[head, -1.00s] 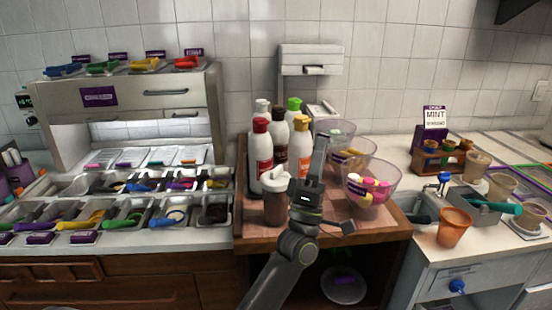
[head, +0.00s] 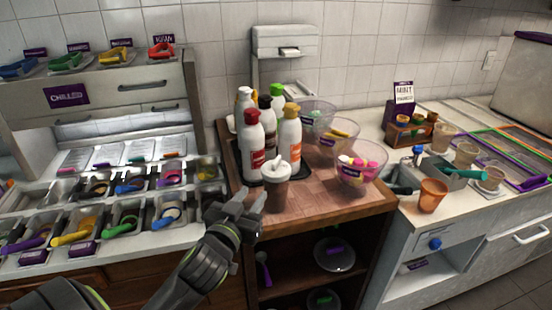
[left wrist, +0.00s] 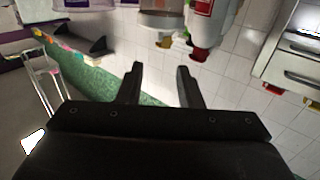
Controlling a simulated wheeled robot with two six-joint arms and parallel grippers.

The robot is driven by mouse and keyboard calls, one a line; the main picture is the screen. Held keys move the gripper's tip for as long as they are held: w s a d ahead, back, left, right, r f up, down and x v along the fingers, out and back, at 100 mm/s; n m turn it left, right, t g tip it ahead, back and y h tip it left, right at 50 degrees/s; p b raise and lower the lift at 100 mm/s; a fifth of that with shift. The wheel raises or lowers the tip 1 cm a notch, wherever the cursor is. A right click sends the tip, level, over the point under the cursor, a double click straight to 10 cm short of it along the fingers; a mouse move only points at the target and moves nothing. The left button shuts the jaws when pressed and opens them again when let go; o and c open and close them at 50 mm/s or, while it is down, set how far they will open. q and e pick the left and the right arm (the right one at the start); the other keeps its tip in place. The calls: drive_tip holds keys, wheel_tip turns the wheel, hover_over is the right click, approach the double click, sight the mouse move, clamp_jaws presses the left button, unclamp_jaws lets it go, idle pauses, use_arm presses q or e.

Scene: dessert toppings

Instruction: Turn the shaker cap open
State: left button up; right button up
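The shaker (head: 276,192) stands upright on the wooden counter near its front left edge. It has a clear body with brown contents and a white cap (head: 277,169) with a small slanted top piece. I cannot tell whether the cap is open or closed. My left gripper (head: 246,202) is just left of the shaker and lower, by the counter's front left edge, apart from it. In the left wrist view its two fingers (left wrist: 160,85) are spread with nothing held between them. My right gripper is not in view.
Several sauce bottles (head: 253,142) stand behind the shaker. Clear bowls, one with pink and yellow pieces (head: 361,170), stand to the right. Topping trays (head: 130,210) lie to the left. An orange cup (head: 433,195) stands farther right. The counter right of the shaker is clear.

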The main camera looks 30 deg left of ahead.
sight(273, 166)
use_arm(q)
drive_tip(key=p+x, duration=0.2)
drive_tip(key=x, duration=1.4)
drive_tip(key=shift+w+f+p, duration=0.1)
drive_tip(key=shift+w+p, duration=0.05)
drive_tip(key=shift+p, duration=0.15)
drive_tip(key=shift+c, duration=0.4)
clamp_jaws()
